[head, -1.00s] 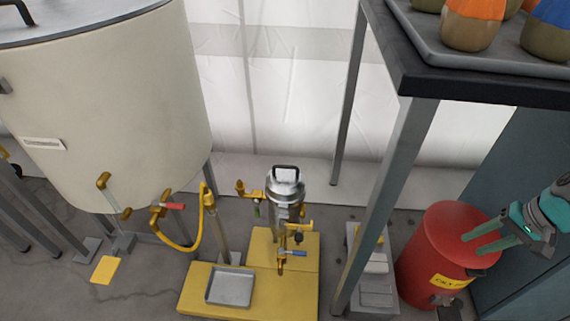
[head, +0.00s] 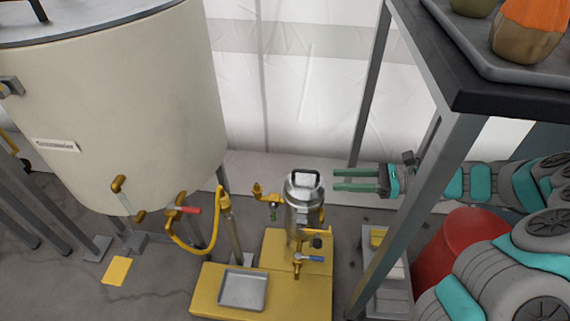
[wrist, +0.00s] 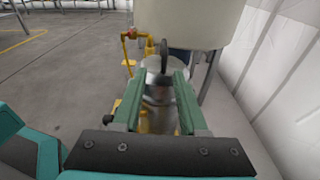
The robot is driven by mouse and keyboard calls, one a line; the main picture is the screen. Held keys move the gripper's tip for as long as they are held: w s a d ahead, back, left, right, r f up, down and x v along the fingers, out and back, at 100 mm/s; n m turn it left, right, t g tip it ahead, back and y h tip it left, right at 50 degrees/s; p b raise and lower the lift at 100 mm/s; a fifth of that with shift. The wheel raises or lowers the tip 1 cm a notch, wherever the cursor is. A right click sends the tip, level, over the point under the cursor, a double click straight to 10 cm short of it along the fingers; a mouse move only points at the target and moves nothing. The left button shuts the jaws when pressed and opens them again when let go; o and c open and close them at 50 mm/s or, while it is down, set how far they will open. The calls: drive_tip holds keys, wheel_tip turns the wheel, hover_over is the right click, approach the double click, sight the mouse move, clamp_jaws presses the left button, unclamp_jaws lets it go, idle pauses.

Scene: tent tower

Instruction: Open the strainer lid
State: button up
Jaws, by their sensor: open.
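The strainer (head: 302,212) is a metal cylinder standing on a yellow platform. Its lid (head: 305,186) is on top, with a dark upright loop handle (head: 306,172). The lid looks shut. My gripper (head: 334,180) has green fingers, open and empty, just right of the lid at about handle height, pointing left at it. In the wrist view the dark handle (wrist: 165,61) rises straight ahead, seen edge-on between the open fingers (wrist: 161,80) and beyond their tips. The strainer body is partly hidden there by the fingers.
A large cream tank (head: 120,110) stands at left with a yellow hose (head: 180,240) and valves. A metal table (head: 500,100) stands at right; its leg (head: 415,205) crosses in front of my arm. A grey tray (head: 243,290) lies on the yellow platform (head: 283,268). A red drum (head: 450,245) stands at right.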

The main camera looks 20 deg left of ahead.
drive_tip(key=m+y, duration=0.1)
drive_tip(key=m, duration=0.1)
approach(296, 170)
drive_tip(key=shift+a+f+g, duration=0.15)
drive_tip(key=shift+a+f, duration=0.05)
drive_tip(key=shift+a, duration=0.35)
drive_tip(key=shift+a+f+g, duration=0.15)
drive_tip(key=shift+a, duration=0.4)
drive_tip(key=x, duration=0.7)
drive_tip(key=shift+a+r, duration=0.1)
drive_tip(key=shift+a, duration=0.05)
clamp_jaws()
